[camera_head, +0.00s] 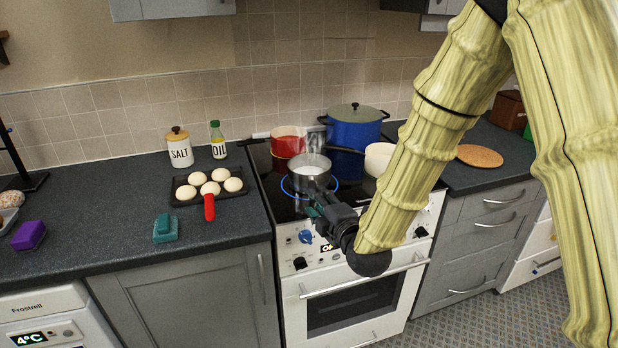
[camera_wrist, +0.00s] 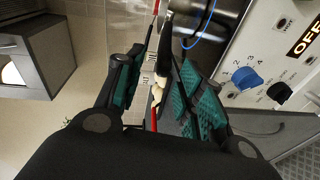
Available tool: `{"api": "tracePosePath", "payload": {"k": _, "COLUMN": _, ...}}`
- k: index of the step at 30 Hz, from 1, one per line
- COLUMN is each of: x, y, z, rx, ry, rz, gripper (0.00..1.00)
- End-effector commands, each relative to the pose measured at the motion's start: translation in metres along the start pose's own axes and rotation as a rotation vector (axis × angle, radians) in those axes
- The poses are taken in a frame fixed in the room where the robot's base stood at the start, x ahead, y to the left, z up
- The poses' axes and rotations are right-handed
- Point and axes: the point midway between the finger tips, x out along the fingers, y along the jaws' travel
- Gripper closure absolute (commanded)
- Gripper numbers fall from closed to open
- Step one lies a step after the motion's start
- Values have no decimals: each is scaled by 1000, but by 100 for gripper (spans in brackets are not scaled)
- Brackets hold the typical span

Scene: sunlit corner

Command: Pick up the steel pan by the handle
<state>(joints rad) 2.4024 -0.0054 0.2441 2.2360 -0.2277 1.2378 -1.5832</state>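The steel pan (camera_head: 310,172) stands on the front left burner, inside a glowing blue ring, with pale contents in it. Part of its side shows at the top of the wrist view (camera_wrist: 215,15). My gripper (camera_head: 318,205) is just in front of the pan, over the front edge of the stove. In the wrist view, its teal-padded fingers (camera_wrist: 160,50) are apart, with background visible between them. A dark bar that looks like the pan's handle (camera_wrist: 167,62) runs between the fingers, close to the right one. In the head view the gripper hides the handle.
A red pot (camera_head: 288,147), a blue lidded pot (camera_head: 355,134) and a cream pot (camera_head: 378,160) stand behind and beside the pan. A dark tray (camera_head: 185,199) of buns with a red handle (camera_head: 209,207) lies left. The stove's knobs (camera_head: 306,237) are below my gripper.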

Motion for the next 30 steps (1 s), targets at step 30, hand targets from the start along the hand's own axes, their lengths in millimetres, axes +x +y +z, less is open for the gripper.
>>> {"api": "tracePosePath", "payload": {"k": 30, "x": 88, "y": -1, "z": 16, "rx": 9, "ry": -28, "rz": -1, "gripper": 62}}
